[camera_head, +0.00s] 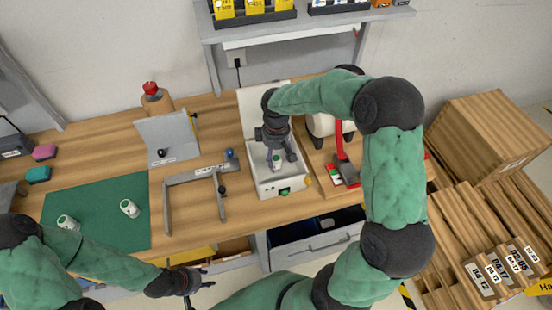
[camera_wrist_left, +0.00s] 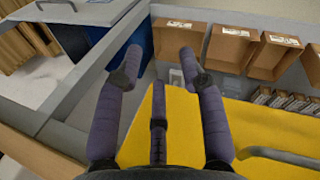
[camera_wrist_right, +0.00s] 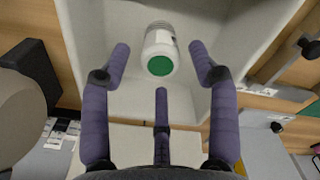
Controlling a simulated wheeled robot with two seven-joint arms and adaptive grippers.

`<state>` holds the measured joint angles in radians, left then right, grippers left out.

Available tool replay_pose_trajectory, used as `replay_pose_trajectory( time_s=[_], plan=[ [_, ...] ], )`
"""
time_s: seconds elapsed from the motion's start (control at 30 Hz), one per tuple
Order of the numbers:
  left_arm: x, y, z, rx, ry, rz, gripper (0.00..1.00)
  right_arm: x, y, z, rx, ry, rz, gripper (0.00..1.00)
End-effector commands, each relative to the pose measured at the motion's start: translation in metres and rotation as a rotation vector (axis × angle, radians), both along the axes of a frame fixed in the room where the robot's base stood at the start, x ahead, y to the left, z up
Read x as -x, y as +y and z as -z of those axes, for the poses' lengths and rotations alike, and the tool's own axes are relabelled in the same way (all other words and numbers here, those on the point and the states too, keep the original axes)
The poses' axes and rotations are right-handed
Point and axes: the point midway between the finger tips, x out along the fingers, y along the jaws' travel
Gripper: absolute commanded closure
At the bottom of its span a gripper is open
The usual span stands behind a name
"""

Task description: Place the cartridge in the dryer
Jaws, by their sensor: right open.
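The dryer (camera_head: 262,182) is a white open-topped box with its lid raised at the back. A white cartridge (camera_head: 277,161) with a green end is inside it; the right wrist view also shows this cartridge (camera_wrist_right: 161,52) within the box's white walls. My right gripper (camera_head: 279,157) reaches down into the dryer, open, with its fingers around the cartridge but apart from it. Two more white cartridges (camera_head: 129,208) (camera_head: 67,223) are on the green mat (camera_head: 105,232). My left gripper (camera_head: 203,278) is open and empty by the table's front edge, above a yellow surface (camera_wrist_left: 180,120).
A grey bracket stand (camera_head: 195,180) and a grey angled panel (camera_head: 168,138) stand left of the dryer. A device with a red lever (camera_head: 341,142) is close on its right. A shelf (camera_head: 300,25) hangs behind.

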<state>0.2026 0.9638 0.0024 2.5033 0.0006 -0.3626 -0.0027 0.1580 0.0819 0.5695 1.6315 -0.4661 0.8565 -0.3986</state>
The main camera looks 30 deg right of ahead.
Motion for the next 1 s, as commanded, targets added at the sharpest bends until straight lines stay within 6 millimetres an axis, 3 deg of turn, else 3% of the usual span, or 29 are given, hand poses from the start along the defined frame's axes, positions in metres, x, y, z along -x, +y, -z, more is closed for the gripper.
replay_pose_trajectory(
  time_s=[0.03,0.2,0.4,0.6,1.0],
  plan=[
    [0.0,0.0,-0.004,0.0,0.0,0.0,0.6,-0.001,0.0,-0.014,0.0,-0.005,0.0,0.39],
    [0.0,0.0,-0.009,0.0,0.0,0.0,0.6,-0.001,0.0,-0.048,0.0,-0.004,-0.001,0.39],
    [0.0,0.0,-0.013,0.0,0.0,0.0,0.6,0.0,0.001,-0.074,-0.001,-0.001,-0.001,0.39],
    [0.0,0.0,-0.014,0.0,0.0,0.0,0.6,0.0,0.0,-0.083,0.0,0.0,0.0,0.39],
    [0.0,0.0,-0.014,0.0,0.0,0.0,0.6,0.0,0.0,-0.083,-0.001,0.001,-0.001,0.39]
  ],
)
